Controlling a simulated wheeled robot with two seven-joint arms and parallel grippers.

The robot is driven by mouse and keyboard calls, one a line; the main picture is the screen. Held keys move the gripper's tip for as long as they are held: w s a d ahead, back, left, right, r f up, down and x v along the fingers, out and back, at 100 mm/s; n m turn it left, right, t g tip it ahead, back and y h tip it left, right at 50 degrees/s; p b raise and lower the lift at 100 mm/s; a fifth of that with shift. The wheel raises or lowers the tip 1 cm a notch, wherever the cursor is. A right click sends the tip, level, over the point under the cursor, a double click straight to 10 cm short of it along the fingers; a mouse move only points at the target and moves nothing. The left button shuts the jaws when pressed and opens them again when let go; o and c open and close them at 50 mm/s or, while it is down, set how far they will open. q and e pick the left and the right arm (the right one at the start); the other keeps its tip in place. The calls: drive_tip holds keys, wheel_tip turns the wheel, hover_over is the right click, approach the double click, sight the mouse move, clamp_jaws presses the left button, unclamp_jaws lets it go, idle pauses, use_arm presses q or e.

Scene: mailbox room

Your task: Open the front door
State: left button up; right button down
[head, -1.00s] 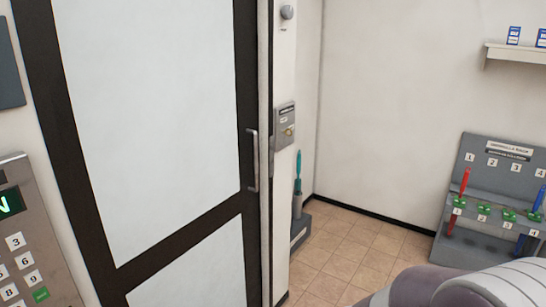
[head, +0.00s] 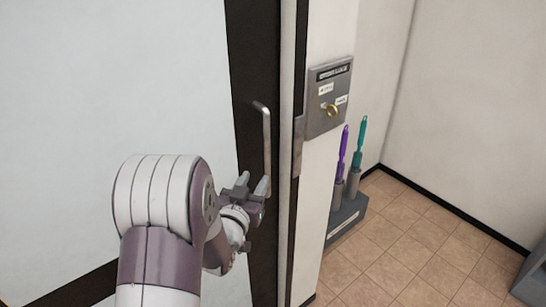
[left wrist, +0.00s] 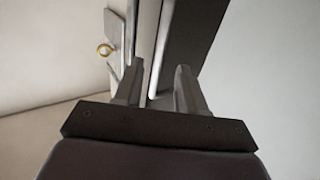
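The front door (head: 120,90) has pale panels in a dark frame and fills the left of the head view. It looks shut. Its vertical metal handle (head: 266,135) is on the dark right stile. My left gripper (head: 254,183) is at the handle's lower part, its fingers apart. In the left wrist view the two fingers (left wrist: 160,70) are also apart, with a light strip behind the gap. I cannot tell whether the handle is between them. The lock plate (head: 330,95) with a brass key or knob (head: 328,111) is on the wall right of the door. My right gripper is out of view.
A grey stand (head: 346,215) with a purple-handled (head: 343,150) and a teal-handled tool (head: 359,150) stands on the floor right of the door frame. The tiled floor (head: 410,240) beyond is clear. A grey object's edge (head: 530,280) shows at lower right.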

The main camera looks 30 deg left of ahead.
sight(266, 155)
use_arm(q)
drive_tip(key=w, duration=0.1)
drive_tip(key=w+a+p, duration=0.1)
drive_tip(key=w, duration=0.1)
drive_tip(key=w+r, duration=0.1)
drive_tip(key=w, duration=0.1)
drive_tip(key=shift+a+p, duration=0.25)
drive_tip(key=shift+p, duration=0.05)
drive_tip(key=w, duration=0.4)
drive_tip(key=w+a+p, duration=0.1)
drive_tip(key=w, duration=0.1)
drive_tip(key=shift+w+f, duration=0.1)
drive_tip(key=shift+f, duration=0.2)
drive_tip(key=shift+w+a, duration=0.1)
drive_tip(key=shift+w, duration=0.1)
clamp_jaws()
